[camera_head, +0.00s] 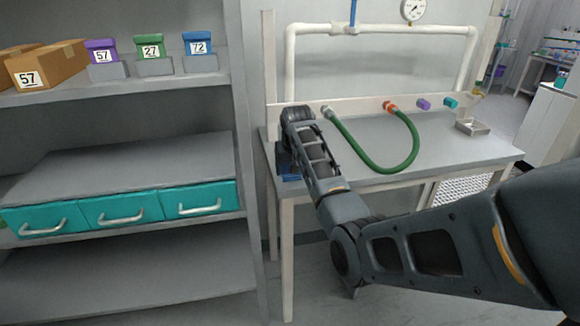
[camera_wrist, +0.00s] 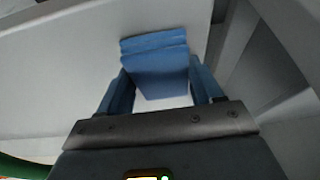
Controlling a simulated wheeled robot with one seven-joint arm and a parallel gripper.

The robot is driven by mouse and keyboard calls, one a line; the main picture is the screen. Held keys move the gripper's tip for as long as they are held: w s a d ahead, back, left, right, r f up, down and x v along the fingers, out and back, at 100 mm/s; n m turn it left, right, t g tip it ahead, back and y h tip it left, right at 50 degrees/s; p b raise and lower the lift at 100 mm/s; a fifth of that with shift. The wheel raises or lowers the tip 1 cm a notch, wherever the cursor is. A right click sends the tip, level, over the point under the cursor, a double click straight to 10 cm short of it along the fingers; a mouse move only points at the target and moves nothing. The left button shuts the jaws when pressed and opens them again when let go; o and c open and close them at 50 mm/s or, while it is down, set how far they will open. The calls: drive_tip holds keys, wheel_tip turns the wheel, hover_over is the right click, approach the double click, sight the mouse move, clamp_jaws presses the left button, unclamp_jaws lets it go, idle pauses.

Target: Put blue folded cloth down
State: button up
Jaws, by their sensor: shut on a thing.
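The blue folded cloth (camera_wrist: 155,65) is between the two fingers of my gripper (camera_wrist: 158,85) in the wrist view. My gripper is shut on it. In the head view my gripper (camera_head: 287,160) is at the left end of the grey-topped table (camera_head: 440,145), mostly hidden behind my arm. A bit of blue shows below it there, but I cannot tell cloth from finger. Whether the cloth touches the tabletop is not clear.
A green hose (camera_head: 372,168) loops over the table from a white back rail. A small metal tray (camera_head: 472,127) stands at the right end. Shelves with teal drawers (camera_head: 120,208) stand left, close to the table. The table's middle right is clear.

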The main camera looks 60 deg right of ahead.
drive_tip(key=shift+f, duration=0.15)
drive_tip(key=o, duration=0.9)
drive_tip(key=shift+o, duration=0.2)
